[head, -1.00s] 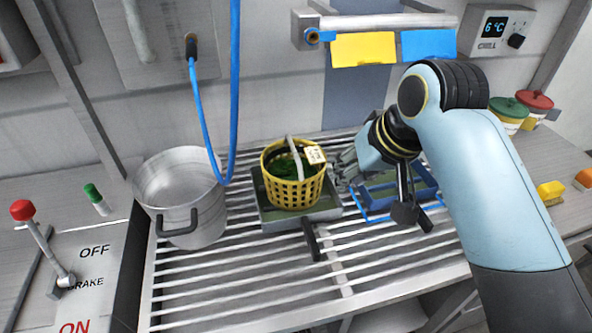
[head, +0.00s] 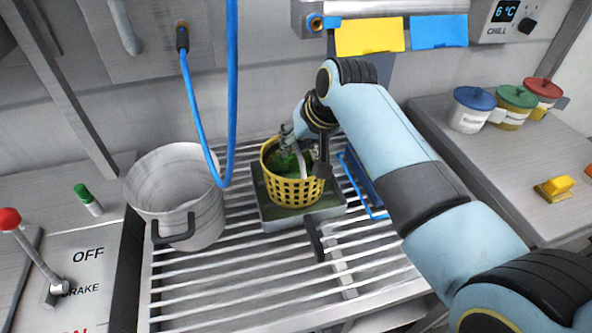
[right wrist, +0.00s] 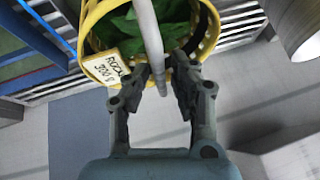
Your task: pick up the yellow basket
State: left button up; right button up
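The yellow basket (head: 292,192) has lattice walls, holds green leaves and stands upright on a square grey-green tray (head: 268,215) on the slatted rack. Its pale arched handle (head: 301,162) rises over the leaves. In the right wrist view the handle (right wrist: 150,42) runs between the two fingers of my right gripper (right wrist: 166,70), which are apart on either side of it. A label reading roughly "ROCK 300 g" (right wrist: 104,68) hangs at the basket rim. My right gripper (head: 293,138) is at the back of the basket in the head view, partly hidden by its wrist. My left gripper is not in view.
A steel pot (head: 178,195) stands left of the basket, with a blue hose (head: 232,90) hanging close by. A blue tray (head: 362,180) lies to the right, partly behind my right arm. Lidded jars (head: 515,105) stand on the right counter. The front of the rack is clear.

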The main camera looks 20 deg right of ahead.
jog(key=shift+w+a+f, duration=0.1)
jog(key=shift+w+f, duration=0.2)
jog(key=shift+f, duration=0.15)
jog(key=shift+s, duration=0.1)
grip_shut()
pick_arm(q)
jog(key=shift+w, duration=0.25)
pick_arm(e)
jog(key=shift+r, duration=0.1)
